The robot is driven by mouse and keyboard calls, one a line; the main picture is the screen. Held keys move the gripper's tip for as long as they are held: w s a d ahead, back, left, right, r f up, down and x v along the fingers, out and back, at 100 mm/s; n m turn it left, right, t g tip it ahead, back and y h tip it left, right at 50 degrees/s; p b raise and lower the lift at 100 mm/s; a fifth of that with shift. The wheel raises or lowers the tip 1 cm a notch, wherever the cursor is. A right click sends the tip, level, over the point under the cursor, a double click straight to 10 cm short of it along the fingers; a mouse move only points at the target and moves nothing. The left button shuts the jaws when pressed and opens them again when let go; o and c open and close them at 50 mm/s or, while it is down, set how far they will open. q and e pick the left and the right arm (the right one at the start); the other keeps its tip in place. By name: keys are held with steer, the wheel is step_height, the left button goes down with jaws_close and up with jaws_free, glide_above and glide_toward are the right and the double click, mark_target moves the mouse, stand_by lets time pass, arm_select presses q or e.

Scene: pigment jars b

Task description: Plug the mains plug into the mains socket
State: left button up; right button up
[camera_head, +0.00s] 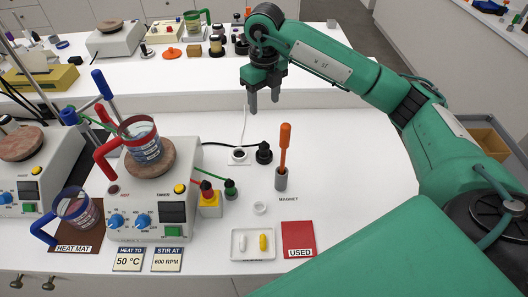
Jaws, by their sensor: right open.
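The black mains plug (264,154) stands on the white bench right of the hotplate, with a black cord running left from it to the hotplate (150,205). The mains socket (238,156) is a white block with a dark round face, just left of the plug and apart from it. A white cable runs up and away from it. My right gripper (264,98) points down, open and empty, above the bench and higher in the picture than plug and socket. My left gripper is not in view.
An orange-handled magnet rod (284,150) stands in a grey holder right of the plug. A beaker (141,140) with a red handle rests on the hotplate. The bench right of the rod is clear.

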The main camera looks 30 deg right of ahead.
step_height(320, 180, down, 4)
steer(key=b, duration=0.3)
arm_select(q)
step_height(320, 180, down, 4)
arm_select(e)
steer(key=p, duration=0.1)
glide_toward(264, 144)
step_height(264, 144, down, 5)
steer(key=shift+f, duration=0.2)
steer(key=shift+f+p, duration=0.55)
steer(key=shift+p, duration=0.15)
step_height(264, 144, down, 4)
steer(key=shift+r+p, duration=0.25)
steer(key=shift+p, duration=0.45)
steer(key=shift+f, duration=0.35)
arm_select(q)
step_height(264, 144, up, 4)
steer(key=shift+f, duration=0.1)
arm_select(e)
steer(key=c, duration=1.1)
